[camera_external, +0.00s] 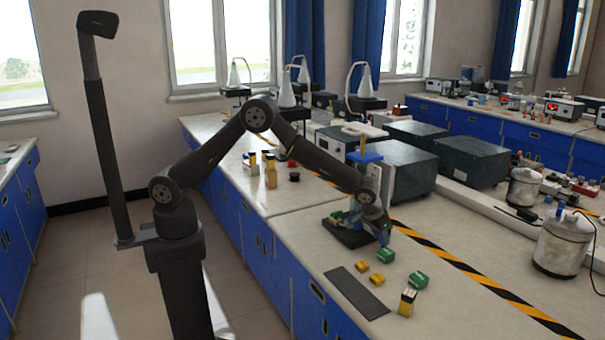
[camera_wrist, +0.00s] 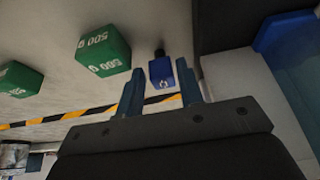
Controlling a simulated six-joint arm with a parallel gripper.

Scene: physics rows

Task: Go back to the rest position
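In the external view green blocks (camera_external: 418,280) lie near my gripper. My arm is bent, reaching over the bench.
Yellow blocks (camera_external: 361,266), a dark flat mat (camera_external: 356,292) and a yellow-and-black container (camera_external: 407,301) are near the bench's front. Dark grey boxes (camera_external: 398,172) stand behind. Yellow-black tape (camera_external: 480,275) crosses the bench. The air above the front bench is mostly clear.

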